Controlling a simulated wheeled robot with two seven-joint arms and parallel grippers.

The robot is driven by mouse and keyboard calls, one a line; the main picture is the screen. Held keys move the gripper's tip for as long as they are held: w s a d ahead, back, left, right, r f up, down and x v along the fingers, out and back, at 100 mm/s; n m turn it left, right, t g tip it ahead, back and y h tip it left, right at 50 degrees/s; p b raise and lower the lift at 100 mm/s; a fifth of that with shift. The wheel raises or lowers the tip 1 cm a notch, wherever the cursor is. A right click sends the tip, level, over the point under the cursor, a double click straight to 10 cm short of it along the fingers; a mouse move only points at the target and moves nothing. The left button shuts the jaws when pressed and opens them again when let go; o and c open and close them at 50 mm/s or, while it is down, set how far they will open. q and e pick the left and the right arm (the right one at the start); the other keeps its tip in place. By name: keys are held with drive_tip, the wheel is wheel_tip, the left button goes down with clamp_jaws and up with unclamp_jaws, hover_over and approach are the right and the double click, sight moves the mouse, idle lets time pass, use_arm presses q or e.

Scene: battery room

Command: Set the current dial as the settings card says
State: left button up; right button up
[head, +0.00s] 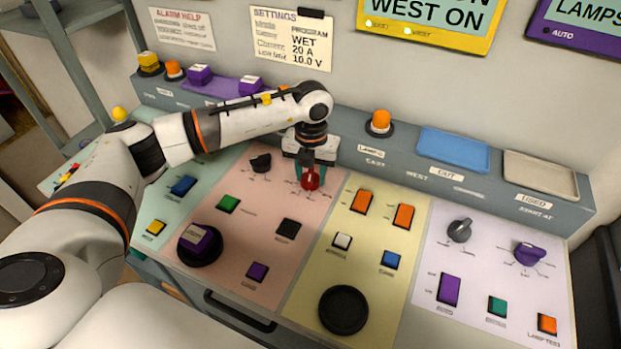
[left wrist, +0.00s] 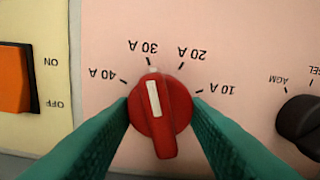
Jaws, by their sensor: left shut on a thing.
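The current dial is a red knob (head: 311,180) on the pink panel, under my left gripper. In the left wrist view the red dial (left wrist: 162,118) has a white pointer line aimed at the 30 A mark. Its scale, upside down there, reads 10 A, 20 A, 30 A and 40 A. My left gripper (head: 309,174) reaches down from above, and its green fingers (left wrist: 162,125) are shut on the dial, one on each side. The settings card (head: 291,38) on the back wall shows PROGRAM, WET, 20 A and 10.0 V. My right gripper is not in view.
A black knob (head: 260,162) stands left of the dial, marked AGM and GEL in the wrist view. Orange rocker switches (head: 362,201) sit to the right on the yellow panel. A raised grey ledge with an orange lamp (head: 381,120) and trays runs behind.

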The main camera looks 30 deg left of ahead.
sight(312, 173)
use_arm(q)
drive_tip(key=m+b, duration=0.3)
drive_tip(key=m, duration=0.1)
drive_tip(key=shift+f+m, duration=0.15)
drive_tip(key=shift+m, duration=0.15)
drive_tip(key=shift+d+m+b, duration=0.1)
drive_tip(key=shift+m+b, duration=0.85)
drive_tip(key=shift+m, duration=0.65)
drive_tip(key=shift+r, duration=0.2)
drive_tip(key=o, duration=1)
wheel_tip(312, 173, up, 12)
drive_tip(key=shift+b, duration=0.8)
